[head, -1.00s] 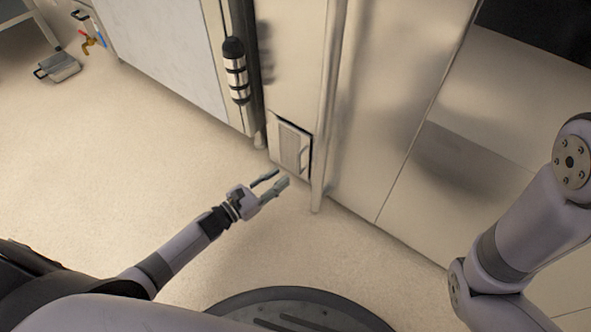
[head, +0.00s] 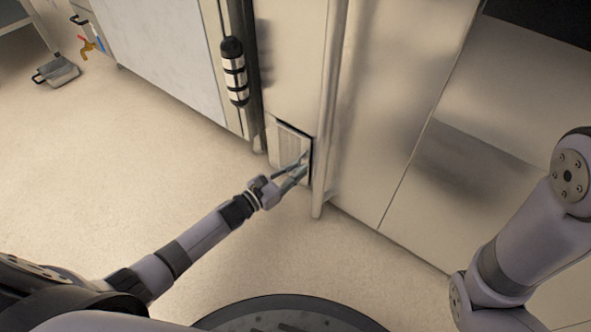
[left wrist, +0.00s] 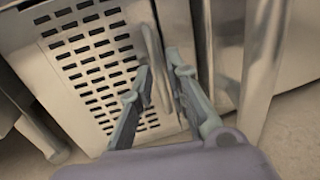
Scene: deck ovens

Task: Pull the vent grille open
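The vent grille (head: 288,146) is a small slotted metal panel set low in the steel cabinet front. It fills the left of the left wrist view (left wrist: 90,75), with rows of dark slots. Its upright bar handle (left wrist: 156,70) runs along its right side. My left gripper (head: 302,163) is at the grille's right side. In the left wrist view its fingers (left wrist: 158,72) are open, one on each side of the handle, with gaps visible.
A round steel post (head: 328,120) stands just right of the grille. A black and silver cylinder (head: 235,72) hangs on the cabinet at upper left. A metal pan (head: 56,72) lies on the floor at far left. The floor (head: 130,170) left of the arm is clear.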

